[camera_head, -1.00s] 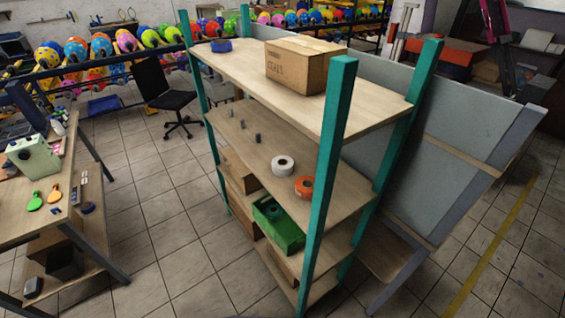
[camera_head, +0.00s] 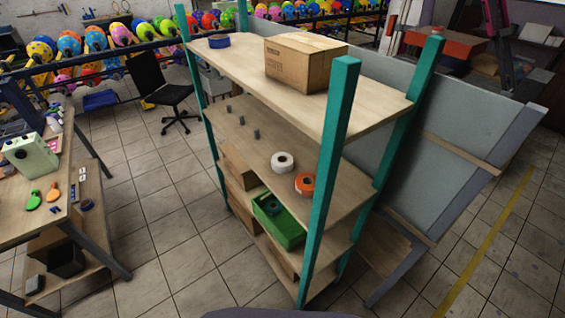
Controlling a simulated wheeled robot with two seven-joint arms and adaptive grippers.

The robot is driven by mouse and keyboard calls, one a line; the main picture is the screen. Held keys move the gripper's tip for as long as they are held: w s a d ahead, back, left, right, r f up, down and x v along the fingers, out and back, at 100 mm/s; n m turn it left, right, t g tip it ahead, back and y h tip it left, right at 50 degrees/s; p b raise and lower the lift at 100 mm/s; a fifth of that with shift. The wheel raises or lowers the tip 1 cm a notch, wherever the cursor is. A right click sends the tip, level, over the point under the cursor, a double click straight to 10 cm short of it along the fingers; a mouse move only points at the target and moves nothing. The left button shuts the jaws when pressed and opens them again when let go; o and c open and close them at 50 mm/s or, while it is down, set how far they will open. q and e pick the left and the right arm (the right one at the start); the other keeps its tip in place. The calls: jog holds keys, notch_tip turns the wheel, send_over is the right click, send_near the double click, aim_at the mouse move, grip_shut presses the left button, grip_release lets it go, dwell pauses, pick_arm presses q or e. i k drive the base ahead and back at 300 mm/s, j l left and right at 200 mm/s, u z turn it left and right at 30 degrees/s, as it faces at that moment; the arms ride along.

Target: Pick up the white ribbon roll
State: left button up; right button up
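The white ribbon roll (camera_head: 282,162) lies on the second shelf from the top of a wooden rack with teal posts. An orange roll (camera_head: 304,184) lies just in front and to the right of it, close to the front teal post. Several small dark grey pieces (camera_head: 242,120) sit farther back on the same shelf. Neither of my grippers shows in the head view, so I cannot see their state.
The rack's top shelf (camera_head: 235,66) holds a cardboard box (camera_head: 305,62) and a blue roll (camera_head: 219,41). A green crate (camera_head: 279,222) sits on a lower shelf. A workbench (camera_head: 62,190) stands at the left, with open tiled floor (camera_head: 165,220) between. An office chair (camera_head: 165,95) stands behind.

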aim_at(282, 163)
jog(key=i+j+z, duration=0.3)
jog(key=j, duration=0.35)
jog(key=i+j+z, duration=0.3)
jog(key=j, duration=0.4)
jog(key=i+j+z, duration=0.3)
jog(key=j, duration=0.45)
jog(key=j+z, duration=0.35)
jog(key=j, duration=0.4)
jog(key=j+z, duration=0.3)
jog(key=j, duration=0.55)
jog(key=k+j+z, duration=0.1)
jog(key=j+z, duration=0.2)
jog(key=j, duration=0.5)
jog(key=k+j+z, duration=0.15)
jog(key=j+z, duration=0.15)
jog(key=j, duration=0.5)
jog(key=k+j+z, duration=0.3)
jog(key=j, duration=0.45)
